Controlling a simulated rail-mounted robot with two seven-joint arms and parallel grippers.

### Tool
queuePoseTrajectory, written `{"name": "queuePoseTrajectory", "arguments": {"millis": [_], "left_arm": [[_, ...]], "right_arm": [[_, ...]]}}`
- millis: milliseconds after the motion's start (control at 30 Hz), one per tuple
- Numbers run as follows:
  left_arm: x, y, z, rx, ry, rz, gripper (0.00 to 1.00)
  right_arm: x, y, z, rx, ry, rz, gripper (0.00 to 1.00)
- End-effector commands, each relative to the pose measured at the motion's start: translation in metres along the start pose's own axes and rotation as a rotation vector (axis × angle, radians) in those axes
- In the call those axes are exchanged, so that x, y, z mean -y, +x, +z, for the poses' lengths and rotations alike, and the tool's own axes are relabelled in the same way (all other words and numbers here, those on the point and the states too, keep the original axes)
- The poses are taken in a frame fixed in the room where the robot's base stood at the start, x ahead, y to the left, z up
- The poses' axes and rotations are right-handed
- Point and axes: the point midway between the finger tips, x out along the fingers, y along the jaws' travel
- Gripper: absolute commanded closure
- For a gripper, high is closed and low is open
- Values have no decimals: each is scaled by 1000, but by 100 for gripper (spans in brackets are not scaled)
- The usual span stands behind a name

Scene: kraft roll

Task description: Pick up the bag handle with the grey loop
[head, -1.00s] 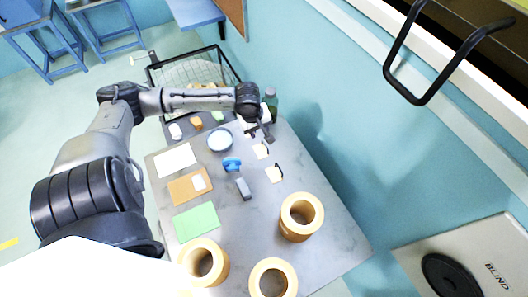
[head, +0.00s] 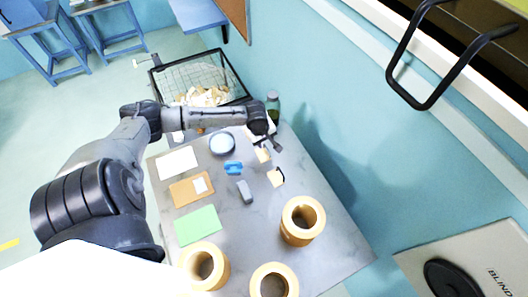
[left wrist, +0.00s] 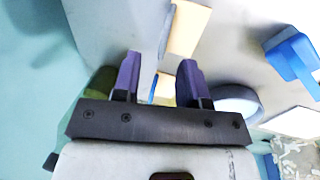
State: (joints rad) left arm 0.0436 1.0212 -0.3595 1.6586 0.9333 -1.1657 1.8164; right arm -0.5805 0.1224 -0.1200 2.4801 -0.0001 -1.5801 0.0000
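Two small tan pieces lie on the grey table. The nearer tan piece (head: 276,178) has a dark loop along its edge. The farther tan piece (head: 264,155) lies just beside my left gripper (head: 272,144); I cannot make out its loop or colour. In the left wrist view my left gripper (left wrist: 158,80) is open, its two purple-grey fingers apart. One tan piece (left wrist: 188,28) shows beyond the fingertips, and part of another tan patch (left wrist: 164,90) shows between the fingers. Nothing is clearly held. My right gripper is not in view.
Kraft rolls (head: 302,221) stand at the table's near end. A blue object (head: 233,168), grey block (head: 245,192), round bowl (head: 222,144) and bottle (head: 273,104) are near. Paper sheets (head: 198,226) lie left; a wire basket (head: 158,78) stands behind. The wall borders the right side.

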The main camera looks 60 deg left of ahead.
Motion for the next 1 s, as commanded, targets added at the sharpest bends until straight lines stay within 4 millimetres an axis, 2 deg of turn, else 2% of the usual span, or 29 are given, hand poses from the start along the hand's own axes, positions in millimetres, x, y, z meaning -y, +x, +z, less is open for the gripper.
{"name": "queuePoseTrajectory", "arguments": {"millis": [133, 300, 600, 1000], "left_arm": [[3, 20, 2, 1, -2, -2, 61], [3, 35, 2, 1, 0, -2, 61], [3, 38, 2, 0, 1, -1, 61], [3, 38, 2, 0, 1, -1, 98]], "right_arm": [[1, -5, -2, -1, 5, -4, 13], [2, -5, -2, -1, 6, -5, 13], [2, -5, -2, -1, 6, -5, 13], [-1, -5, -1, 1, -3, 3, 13]]}}
